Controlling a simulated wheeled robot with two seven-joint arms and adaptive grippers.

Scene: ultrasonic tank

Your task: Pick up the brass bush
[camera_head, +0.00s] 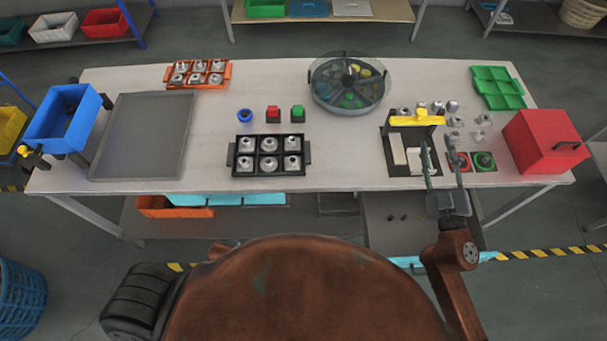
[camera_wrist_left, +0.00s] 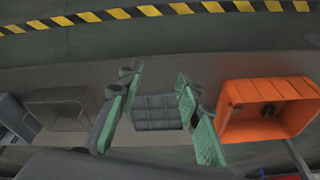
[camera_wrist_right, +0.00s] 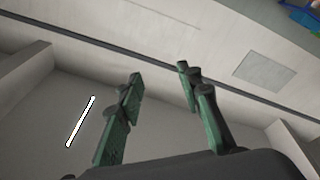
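I cannot pick out a brass bush for certain in any view. Several small silvery metal parts (camera_head: 484,118) stand loose at the right of the table, and their exact types are too small to tell. My right gripper (camera_head: 438,147) is open, with its fingers over the black-framed station with the yellow bar (camera_head: 416,119). In the right wrist view its green fingers (camera_wrist_right: 159,72) are apart with nothing between them. My left gripper (camera_wrist_left: 157,75) is open and empty in the left wrist view, and it is not seen in the head view.
A black tray (camera_head: 235,170) and an orange tray (camera_head: 198,86) hold metal parts. A round covered carousel (camera_head: 350,84) stands at the back. A red box (camera_head: 541,142), green tray (camera_head: 497,88), blue bin (camera_head: 64,120) and grey tray (camera_head: 142,136) are also on the table.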

